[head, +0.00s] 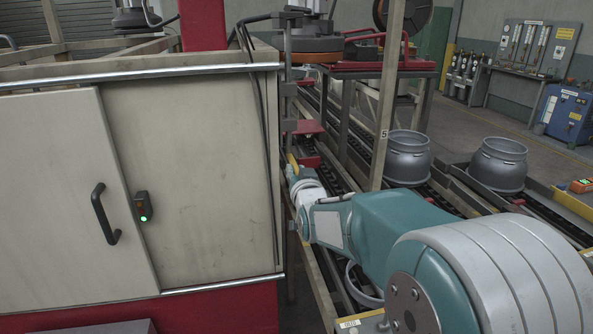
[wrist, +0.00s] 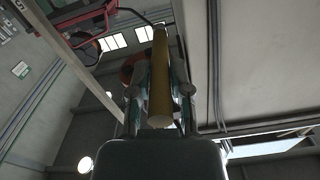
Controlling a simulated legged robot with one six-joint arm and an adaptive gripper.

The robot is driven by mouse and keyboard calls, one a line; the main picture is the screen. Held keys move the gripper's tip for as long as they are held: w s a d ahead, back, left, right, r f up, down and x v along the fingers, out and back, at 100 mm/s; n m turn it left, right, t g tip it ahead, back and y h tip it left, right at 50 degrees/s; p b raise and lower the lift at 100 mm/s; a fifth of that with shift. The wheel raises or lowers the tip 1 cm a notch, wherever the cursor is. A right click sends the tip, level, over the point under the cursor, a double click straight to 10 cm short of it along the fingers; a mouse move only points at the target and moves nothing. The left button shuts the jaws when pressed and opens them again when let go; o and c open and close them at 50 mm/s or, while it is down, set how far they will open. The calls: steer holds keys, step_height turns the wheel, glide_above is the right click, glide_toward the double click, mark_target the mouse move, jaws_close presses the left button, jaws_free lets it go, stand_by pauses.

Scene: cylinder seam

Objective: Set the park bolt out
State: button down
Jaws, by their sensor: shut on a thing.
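A yellow round bar, which I take to be the park bolt, runs up between the fingers of my gripper (wrist: 160,85) in the wrist view (wrist: 160,104). The fingers lie on both sides of the bar and are shut on it. In the head view a small piece of yellow (head: 292,160) shows at my gripper, beside the right edge of the cabinet. My arm hides most of the gripper there. The far end of the bar and any hole or bracket it sits in cannot be made out.
A beige cabinet (head: 190,180) with a sliding door stands close on the left of my arm. A wooden post (head: 390,90) rises behind my arm. Two grey cylinder bodies (head: 407,155) (head: 498,162) stand on roller tracks to the right. A red bracket (head: 306,127) is just above my gripper.

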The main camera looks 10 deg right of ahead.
step_height(320, 180, down, 7)
steer(key=shift+f, duration=0.15)
steer(key=c, duration=0.6)
jaws_free()
steer(key=s, duration=1.2)
steer(key=shift+a, duration=0.1)
